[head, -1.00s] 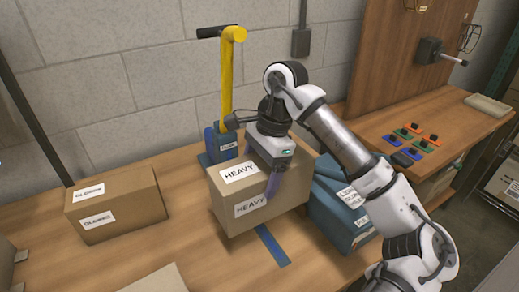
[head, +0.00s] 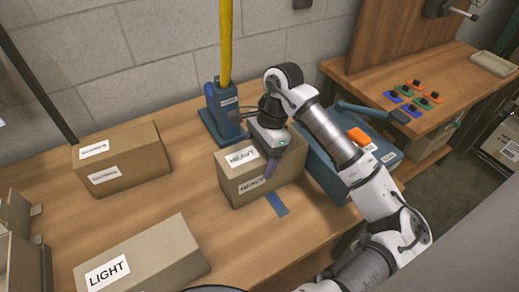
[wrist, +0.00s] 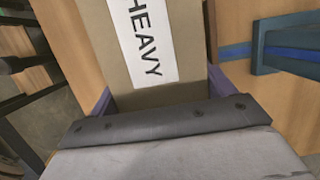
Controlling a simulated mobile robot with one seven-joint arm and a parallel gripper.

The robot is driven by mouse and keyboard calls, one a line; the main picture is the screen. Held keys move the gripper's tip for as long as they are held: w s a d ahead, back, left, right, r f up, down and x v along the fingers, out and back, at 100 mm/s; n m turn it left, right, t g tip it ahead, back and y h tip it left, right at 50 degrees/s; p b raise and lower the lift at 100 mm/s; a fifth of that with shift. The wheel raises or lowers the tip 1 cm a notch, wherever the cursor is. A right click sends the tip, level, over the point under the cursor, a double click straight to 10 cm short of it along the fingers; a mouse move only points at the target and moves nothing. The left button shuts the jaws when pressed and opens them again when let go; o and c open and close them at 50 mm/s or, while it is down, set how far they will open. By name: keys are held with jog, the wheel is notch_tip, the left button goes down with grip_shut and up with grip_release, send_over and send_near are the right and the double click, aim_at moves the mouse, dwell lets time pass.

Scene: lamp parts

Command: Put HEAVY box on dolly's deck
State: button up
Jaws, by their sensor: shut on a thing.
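The HEAVY box (head: 231,190) is a brown carton with white HEAVY labels, at the middle of the wooden bench in the head view. My gripper (head: 272,165) is shut on it from above, with purple fingers on either side. In the wrist view the box (wrist: 190,40) fills the space between the fingers (wrist: 160,92), its label facing the camera. The box is at or just above the bench; its underside is hidden, so I cannot tell whether it touches. I cannot make out a dolly or its deck in either view.
A blue tool with a yellow post (head: 225,50) stands behind the box. A blue case (head: 330,178) is close on its right. A brown carton (head: 120,163) stands at left and a LIGHT box (head: 150,255) in front. Bare bench (head: 195,195) lies between them.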

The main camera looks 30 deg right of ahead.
jog(key=o, duration=2)
jog(key=shift+c, duration=0.2)
jog(key=shift+r, duration=0.15)
jog(key=shift+d+r+b, duration=0.15)
jog(key=shift+r+b, duration=0.05)
jog(key=shift+b, duration=0.1)
jog(key=b+v, duration=0.3)
jog(key=v, duration=0.8)
jog(key=shift+r+b, duration=0.2)
jog(key=shift+b, duration=0.7)
